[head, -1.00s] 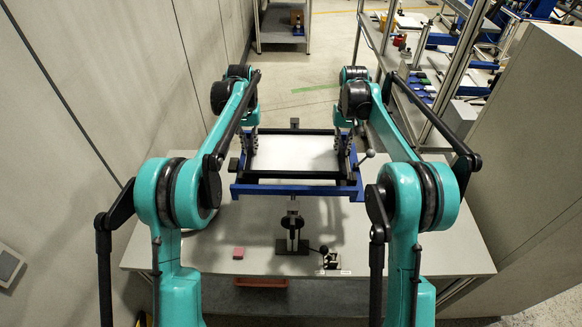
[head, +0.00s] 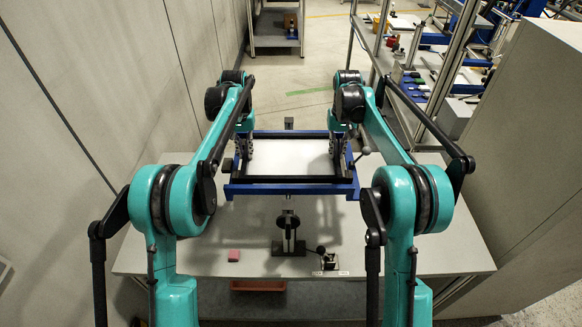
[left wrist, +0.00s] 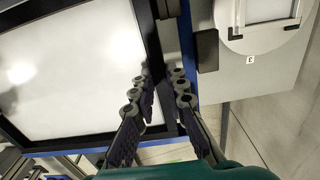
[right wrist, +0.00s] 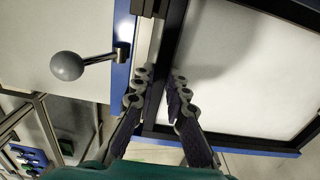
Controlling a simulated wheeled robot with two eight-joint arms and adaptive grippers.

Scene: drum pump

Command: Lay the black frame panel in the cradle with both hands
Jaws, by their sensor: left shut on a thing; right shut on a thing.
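The black frame panel (head: 290,180) lies level around a bright white area, within the outline of the blue cradle (head: 290,189). I cannot tell whether it is fully seated. My left gripper (head: 245,148) is shut on its left side bar; in the left wrist view the fingers (left wrist: 162,80) straddle the black bar (left wrist: 147,30) beside the blue rail (left wrist: 188,45). My right gripper (head: 338,148) is shut on the right side bar; in the right wrist view its fingers (right wrist: 160,82) pinch the black bar (right wrist: 172,45). The fingers partly hide the side bars.
A ball-ended lever (head: 362,153) sticks out at the cradle's right; its grey ball (right wrist: 67,65) is near my right fingers. A cabinet stands at right.

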